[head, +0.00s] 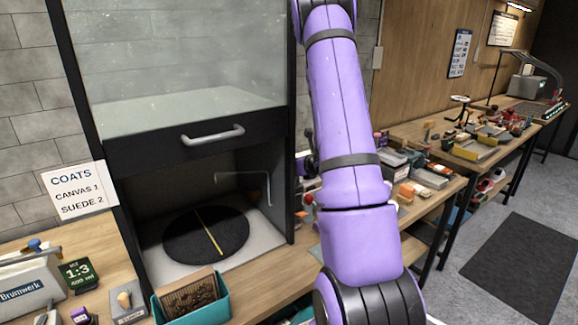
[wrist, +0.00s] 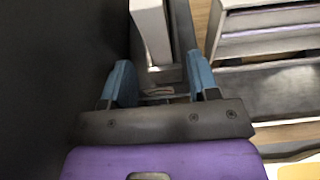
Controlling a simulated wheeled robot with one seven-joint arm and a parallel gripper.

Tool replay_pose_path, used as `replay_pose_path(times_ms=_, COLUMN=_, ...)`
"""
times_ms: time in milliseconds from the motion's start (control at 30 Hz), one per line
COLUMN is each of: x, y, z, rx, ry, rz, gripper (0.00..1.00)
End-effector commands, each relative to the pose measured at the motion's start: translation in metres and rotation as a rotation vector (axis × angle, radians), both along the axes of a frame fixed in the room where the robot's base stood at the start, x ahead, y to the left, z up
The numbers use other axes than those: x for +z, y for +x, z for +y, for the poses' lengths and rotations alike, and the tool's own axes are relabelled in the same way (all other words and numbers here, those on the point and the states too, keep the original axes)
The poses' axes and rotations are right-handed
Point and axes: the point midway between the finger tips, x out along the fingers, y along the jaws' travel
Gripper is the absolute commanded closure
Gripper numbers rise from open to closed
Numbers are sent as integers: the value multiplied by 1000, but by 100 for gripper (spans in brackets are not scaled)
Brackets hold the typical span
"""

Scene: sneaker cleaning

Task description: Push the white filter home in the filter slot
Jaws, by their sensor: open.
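In the wrist view, my gripper (wrist: 160,83) is open, with its two blue fingertips apart and nothing visible held between them. The white filter (wrist: 151,32) shows as a pale upright block just ahead of the fingertips, nearer the left one. A grey, channel-like part, which looks like the filter slot (wrist: 181,38), lies along its right side. I cannot tell how deep the filter sits in it, or whether a fingertip touches it. In the head view, my arm hides the gripper, and I see neither the filter nor the slot there.
A dark surface (wrist: 55,60) stands close on the gripper's left. Pale slatted shapes (wrist: 265,25) lie to its right. In the head view, a dark-framed booth (head: 197,138) with a round black mat (head: 180,236) stands left of my arm. A cluttered bench (head: 475,152) is at right.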

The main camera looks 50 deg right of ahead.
Motion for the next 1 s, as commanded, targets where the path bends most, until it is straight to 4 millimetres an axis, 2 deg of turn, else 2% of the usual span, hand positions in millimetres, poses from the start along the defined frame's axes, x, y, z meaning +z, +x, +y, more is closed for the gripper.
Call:
replay_pose_path(times_ms=100, x=9, y=-18, z=4, rx=-1, ry=-1, rz=-3, gripper=45)
replay_pose_path(times_ms=300, x=16, y=-35, z=9, rx=0, ry=-2, rz=-3, gripper=45)
replay_pose_path(times_ms=1000, x=17, y=-38, z=9, rx=1, ry=-1, rz=-3, gripper=45)
